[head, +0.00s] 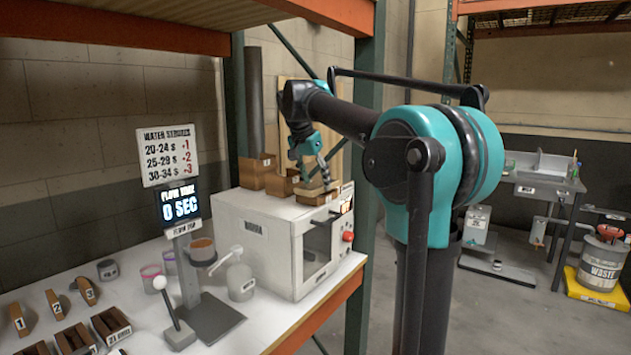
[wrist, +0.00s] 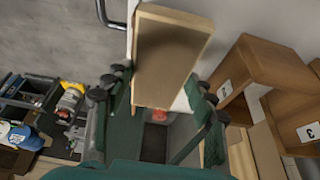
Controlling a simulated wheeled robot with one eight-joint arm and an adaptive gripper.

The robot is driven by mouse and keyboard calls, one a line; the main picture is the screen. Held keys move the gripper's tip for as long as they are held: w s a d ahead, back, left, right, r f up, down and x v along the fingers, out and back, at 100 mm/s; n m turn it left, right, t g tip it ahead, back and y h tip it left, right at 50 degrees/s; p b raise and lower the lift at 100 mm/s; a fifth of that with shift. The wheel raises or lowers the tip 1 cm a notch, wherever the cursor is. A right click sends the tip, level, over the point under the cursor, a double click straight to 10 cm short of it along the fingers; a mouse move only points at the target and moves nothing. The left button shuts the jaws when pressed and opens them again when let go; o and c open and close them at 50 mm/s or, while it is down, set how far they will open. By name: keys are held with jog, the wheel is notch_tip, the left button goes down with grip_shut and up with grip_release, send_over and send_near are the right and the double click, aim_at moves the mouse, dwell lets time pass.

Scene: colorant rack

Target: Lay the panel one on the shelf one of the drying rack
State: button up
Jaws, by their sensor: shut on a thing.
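My gripper (head: 325,181) is above the white oven, pointing down at the wooden pieces there. In the wrist view its fingers (wrist: 162,105) are shut on a flat wooden panel (wrist: 172,58) with a brown face and a pale edge. No number shows on the panel, and its underside is hidden. The rack appears to be the stepped wooden boxes on the oven: a taller box (head: 257,172) at left and a middle box (head: 281,184). Two boxes with number labels stand right of the fingers in the wrist view. I cannot tell whether the panel touches a shelf.
The white oven (head: 262,250) stands at the table's right end, beside an orange-and-green storage frame. A flow-test stand (head: 205,315) with a cup and a white-handled lever (head: 170,308) are left of it. Small numbered wooden pieces (head: 55,304) lie far left.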

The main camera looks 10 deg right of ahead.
jog(key=o, duration=1.2)
jog(key=v, duration=1.2)
jog(key=shift+s, duration=0.1)
